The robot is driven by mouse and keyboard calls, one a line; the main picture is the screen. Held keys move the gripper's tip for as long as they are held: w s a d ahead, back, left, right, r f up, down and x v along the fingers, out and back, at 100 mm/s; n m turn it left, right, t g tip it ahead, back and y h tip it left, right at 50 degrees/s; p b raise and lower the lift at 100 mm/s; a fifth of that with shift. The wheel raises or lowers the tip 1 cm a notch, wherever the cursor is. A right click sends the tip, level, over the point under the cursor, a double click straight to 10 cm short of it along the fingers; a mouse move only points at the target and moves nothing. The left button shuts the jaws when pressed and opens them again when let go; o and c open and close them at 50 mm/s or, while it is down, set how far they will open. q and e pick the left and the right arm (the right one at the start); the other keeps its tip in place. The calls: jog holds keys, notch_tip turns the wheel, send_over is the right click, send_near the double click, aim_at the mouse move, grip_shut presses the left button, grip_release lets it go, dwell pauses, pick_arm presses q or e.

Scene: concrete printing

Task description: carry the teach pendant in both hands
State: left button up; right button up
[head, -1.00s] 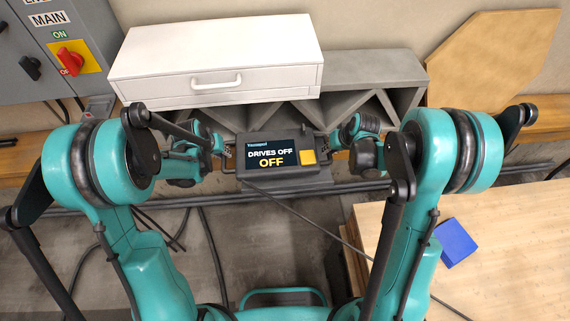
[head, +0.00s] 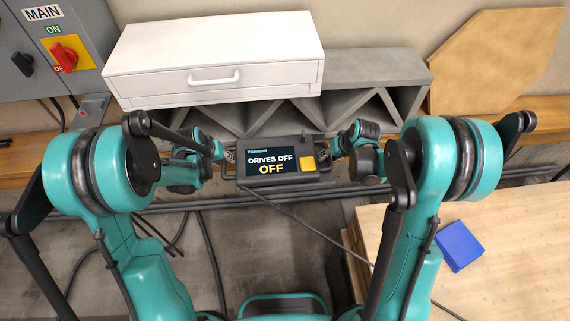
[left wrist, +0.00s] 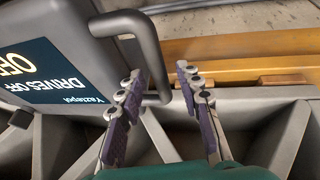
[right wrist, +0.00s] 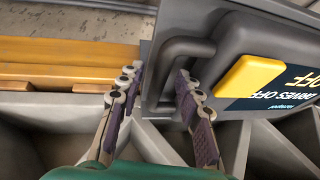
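The teach pendant (head: 297,176) is a dark grey box with a yellow button and a screen reading "DRIVES OFF / OFF". It sits centrally in the head view, with a bar handle at each side; what supports it is not clear. My left gripper (head: 229,155) is at its left handle, which the left wrist view shows (left wrist: 150,55). My right gripper (head: 335,149) is at the right handle, seen in the right wrist view (right wrist: 153,88).
A white drawer unit (head: 150,65) sits on a grey concrete piece with triangular webs (head: 385,70) behind the pendant. A switch cabinet (head: 85,25) is at left. A wooden table (head: 400,250) with a blue block (head: 459,246) is at right. A cable (head: 318,227) crosses the floor.

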pick_arm(q)
jog(key=shift+r, duration=0.1)
pick_arm(e)
jog(key=shift+r, duration=0.15)
pick_arm(q)
jog(key=v, duration=1.1)
jog(key=shift+s+r, duration=0.2)
jog(key=shift+r, duration=0.15)
pick_arm(e)
jog(key=v, duration=1.1)
jog(key=shift+s+r, duration=0.2)
jog(key=shift+r, duration=0.15)
